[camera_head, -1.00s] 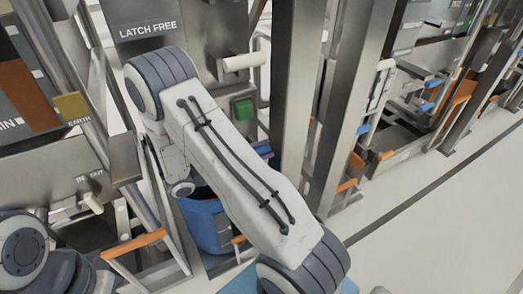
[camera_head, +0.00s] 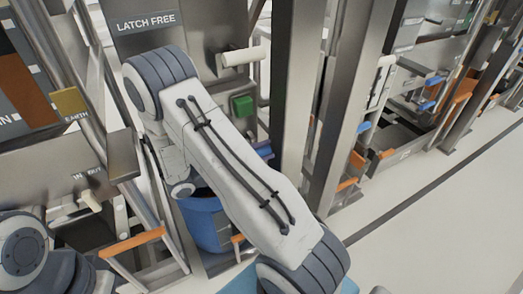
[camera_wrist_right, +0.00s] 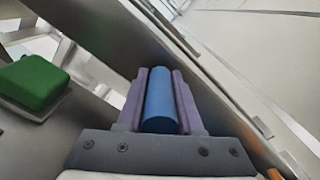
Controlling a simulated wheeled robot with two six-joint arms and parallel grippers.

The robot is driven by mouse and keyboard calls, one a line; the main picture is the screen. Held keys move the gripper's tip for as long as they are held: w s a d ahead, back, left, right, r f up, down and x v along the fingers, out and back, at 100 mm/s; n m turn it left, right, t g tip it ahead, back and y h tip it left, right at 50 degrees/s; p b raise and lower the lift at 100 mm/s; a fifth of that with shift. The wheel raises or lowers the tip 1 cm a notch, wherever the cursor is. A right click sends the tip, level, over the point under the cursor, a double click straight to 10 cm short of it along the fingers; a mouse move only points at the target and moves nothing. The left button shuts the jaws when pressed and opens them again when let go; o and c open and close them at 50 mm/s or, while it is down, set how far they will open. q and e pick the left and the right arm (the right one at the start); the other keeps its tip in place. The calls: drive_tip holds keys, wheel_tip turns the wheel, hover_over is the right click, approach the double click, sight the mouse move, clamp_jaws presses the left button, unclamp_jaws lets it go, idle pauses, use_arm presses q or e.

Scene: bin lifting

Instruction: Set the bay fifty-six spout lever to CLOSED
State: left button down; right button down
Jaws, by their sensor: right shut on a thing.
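My right gripper (camera_wrist_right: 159,80) has purple fingers closed on both sides of a blue cylindrical grip (camera_wrist_right: 160,102), seen in the right wrist view. A little purple of this gripper (camera_head: 263,150) shows behind my right forearm in the head view; the rest is hidden there. What the blue grip joins to is hidden, and no bay number or CLOSED mark is readable near it. My left gripper is out of view; only part of my left arm shows at the lower left.
A blue bin (camera_head: 203,222) stands below my right arm. Steel posts (camera_head: 300,90) rise close on the right; the aisle floor (camera_head: 440,220) beyond is clear.

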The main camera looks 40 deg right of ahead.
drive_tip(key=shift+s+a+f+m+b, duration=0.1)
drive_tip(key=shift+s+f+m+b, duration=0.05)
drive_tip(key=shift+f+m+b, duration=0.65)
wheel_tip(320, 180, down, 3)
drive_tip(key=m+b, duration=0.3)
drive_tip(key=shift+s+m, duration=0.1)
drive_tip(key=shift+m, duration=0.2)
drive_tip(key=f+m+b, duration=0.1)
drive_tip(key=m+b, duration=0.1)
drive_tip(key=shift+w+f+m, duration=0.25)
drive_tip(key=shift+f+m, duration=0.15)
drive_tip(key=shift+w+f+b, duration=0.2)
drive_tip(key=shift+f+b, duration=0.1)
drive_tip(key=shift+b, duration=0.15)
drive_tip(key=shift+w+f, duration=0.1)
drive_tip(key=c, duration=0.6)
unclamp_jaws()
drive_tip(key=p+v, duration=0.2)
drive_tip(key=v, duration=0.8)
drive_tip(key=shift+a, duration=0.15)
